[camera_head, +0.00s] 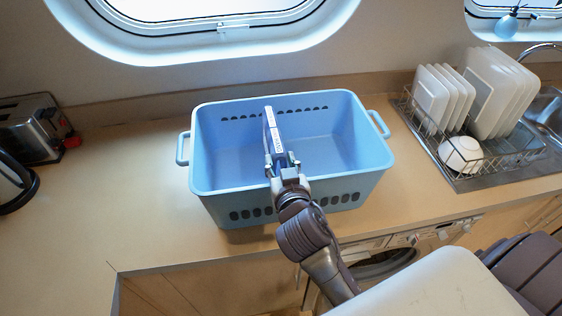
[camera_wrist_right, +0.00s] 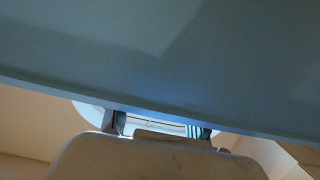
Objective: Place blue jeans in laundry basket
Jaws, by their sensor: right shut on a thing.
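The laundry basket (camera_head: 250,190) is light blue, with oval holes and side handles, and stands upright on the counter. My left gripper is not in view.
A wire dish rack (camera_head: 480,160) with white plates and a bowl stands at the right beside the sink. A toaster (camera_head: 30,125) stands at the far left. A front-loading machine (camera_head: 385,262) is below.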

